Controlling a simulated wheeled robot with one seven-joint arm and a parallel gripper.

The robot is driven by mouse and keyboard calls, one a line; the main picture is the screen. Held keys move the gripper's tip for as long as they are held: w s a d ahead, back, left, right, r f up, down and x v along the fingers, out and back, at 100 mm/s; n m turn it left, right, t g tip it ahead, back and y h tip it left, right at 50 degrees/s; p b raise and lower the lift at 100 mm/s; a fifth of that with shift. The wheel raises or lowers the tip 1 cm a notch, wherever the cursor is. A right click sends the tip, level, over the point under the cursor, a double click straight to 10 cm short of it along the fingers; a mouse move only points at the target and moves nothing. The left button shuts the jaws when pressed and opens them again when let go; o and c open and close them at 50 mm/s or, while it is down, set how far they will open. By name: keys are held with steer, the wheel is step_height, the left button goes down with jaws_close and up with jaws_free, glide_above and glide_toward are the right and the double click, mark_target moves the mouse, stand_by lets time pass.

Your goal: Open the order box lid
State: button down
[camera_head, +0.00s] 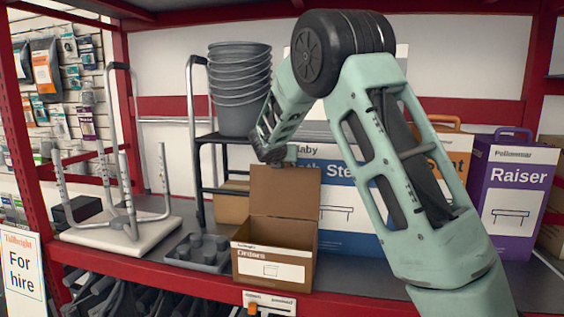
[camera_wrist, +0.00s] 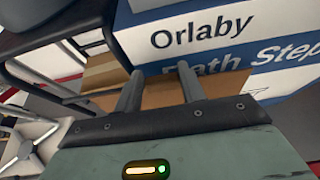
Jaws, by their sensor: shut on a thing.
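The order box (camera_head: 272,265) is a small brown cardboard box with a white label, standing near the front of the shelf. Its lid (camera_head: 285,190) stands up, roughly upright at the back, and the box's open top shows. My gripper (camera_head: 273,160) is at the lid's upper edge, and the arm reaches down to it from above. In the wrist view the two dark fingers of my gripper (camera_wrist: 158,76) point at brown cardboard, the lid (camera_wrist: 220,88). My gripper is shut on the lid; the exact contact is hard to see.
A blue and white bath step box (camera_head: 345,225) stands close behind and right of the order box. A purple Raiser box (camera_head: 512,190) is farther right. Left are a grey moulded tray (camera_head: 198,252) and an upturned stool (camera_head: 125,225). Stacked grey buckets (camera_head: 240,90) stand behind.

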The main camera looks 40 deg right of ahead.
steer(key=shift+w+d+r, duration=0.15)
steer(key=shift+d+r, duration=0.15)
steer(key=shift+r, duration=0.25)
steer(key=c, duration=0.8)
jaws_free()
steer(key=shift+c, duration=0.2)
steer(key=shift+a+f, duration=0.1)
steer(key=shift+f, duration=0.1)
steer(key=b+v, duration=0.5)
steer(key=v, duration=1.2)
steer(key=shift+a, duration=0.2)
